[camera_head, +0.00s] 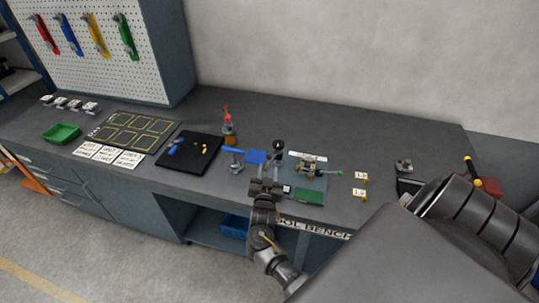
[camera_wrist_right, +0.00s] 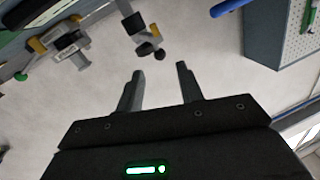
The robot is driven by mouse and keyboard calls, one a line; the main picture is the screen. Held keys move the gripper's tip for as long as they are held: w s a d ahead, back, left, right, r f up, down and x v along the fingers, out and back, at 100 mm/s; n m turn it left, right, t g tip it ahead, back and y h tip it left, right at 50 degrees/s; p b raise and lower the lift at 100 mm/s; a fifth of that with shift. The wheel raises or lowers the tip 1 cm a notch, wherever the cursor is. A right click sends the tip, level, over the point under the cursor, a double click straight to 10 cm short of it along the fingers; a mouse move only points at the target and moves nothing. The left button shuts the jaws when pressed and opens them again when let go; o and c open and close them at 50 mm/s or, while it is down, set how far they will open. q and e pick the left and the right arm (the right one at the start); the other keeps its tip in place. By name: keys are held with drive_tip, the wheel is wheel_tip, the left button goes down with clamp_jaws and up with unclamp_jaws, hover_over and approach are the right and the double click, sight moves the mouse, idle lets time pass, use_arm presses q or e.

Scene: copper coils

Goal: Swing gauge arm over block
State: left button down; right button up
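My right gripper (camera_head: 268,184) is over the front of the bench, at the near side of the gauge stand. In the right wrist view its two fingers (camera_wrist_right: 160,82) are apart with nothing between them. The gauge, with a dark round head (camera_head: 277,147), stands just beyond the gripper; a dark knobbed part, probably of it, shows ahead of the fingers in the wrist view (camera_wrist_right: 147,48). The fixture with a metal block (camera_head: 308,165) and green-knobbed handle is to its right; it also shows in the wrist view (camera_wrist_right: 68,46). The gauge arm's exact direction is unclear. My left gripper is not seen.
A blue plate-like part (camera_head: 256,156) and an orange-brown bottle (camera_head: 229,130) stand left of the gauge. A black mat (camera_head: 190,165) with small parts and a green tray (camera_head: 61,133) lie farther left.

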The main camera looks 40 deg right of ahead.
sight(269, 159)
drive_tip(key=shift+b+x, duration=1.45)
drive_tip(key=shift+x, duration=2.5)
drive_tip(key=shift+f, duration=0.1)
drive_tip(key=shift+a, duration=0.1)
clamp_jaws()
